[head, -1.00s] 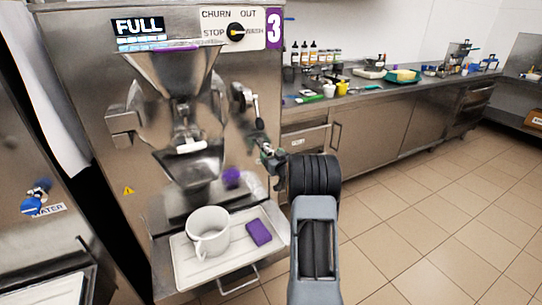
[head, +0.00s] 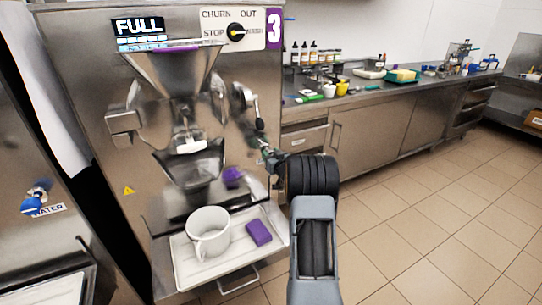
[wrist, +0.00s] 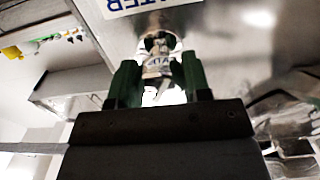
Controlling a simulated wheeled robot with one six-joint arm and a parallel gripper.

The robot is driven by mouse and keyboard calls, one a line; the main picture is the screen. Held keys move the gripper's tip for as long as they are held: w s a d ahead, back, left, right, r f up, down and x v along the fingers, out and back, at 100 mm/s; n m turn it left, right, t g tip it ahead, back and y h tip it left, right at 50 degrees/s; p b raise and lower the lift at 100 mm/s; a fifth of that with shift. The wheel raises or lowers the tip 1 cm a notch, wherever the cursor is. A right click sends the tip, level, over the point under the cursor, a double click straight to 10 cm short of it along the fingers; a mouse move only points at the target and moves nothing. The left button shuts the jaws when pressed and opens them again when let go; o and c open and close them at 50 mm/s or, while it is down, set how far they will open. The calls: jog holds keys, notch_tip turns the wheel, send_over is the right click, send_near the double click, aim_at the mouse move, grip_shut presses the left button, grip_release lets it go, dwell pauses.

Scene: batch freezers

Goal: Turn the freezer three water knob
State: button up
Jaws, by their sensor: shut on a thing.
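Freezer three (head: 85,95) is the steel machine at the left of the head view, with a purple "3" plate at its top right. My gripper (head: 268,157) is at the right side of its front, below the crank handle. In the wrist view, the green fingers of my gripper (wrist: 160,78) are shut on a pale knob (wrist: 158,62), the water knob, below an upside-down water label (wrist: 150,3). The knob is mostly hidden by my gripper in the head view, and its turn angle cannot be told.
A crank handle (head: 249,103) sticks out just above my gripper. Another machine with a blue water knob (head: 36,204) stands at left. The tiled floor at right is clear.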

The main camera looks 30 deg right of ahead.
jog(key=m+p, duration=0.2)
jog(key=m, duration=0.3)
jog(key=shift+r+m, duration=0.1)
jog(key=shift+m, duration=0.3)
jog(key=m+p, duration=0.2)
jog(key=m, duration=0.4)
jog(key=shift+a+p, duration=0.1)
jog(key=shift+p, duration=0.2)
jog(key=shift+m, duration=0.3)
jog(key=o, duration=0.9)
jog(key=shift+o, duration=0.2)
jog(key=shift+s, duration=0.1)
jog(key=s+a, duration=0.1)
jog(key=s, duration=1.2)
jog(key=shift+s+a, duration=0.25)
jog(key=shift+a, duration=0.15)
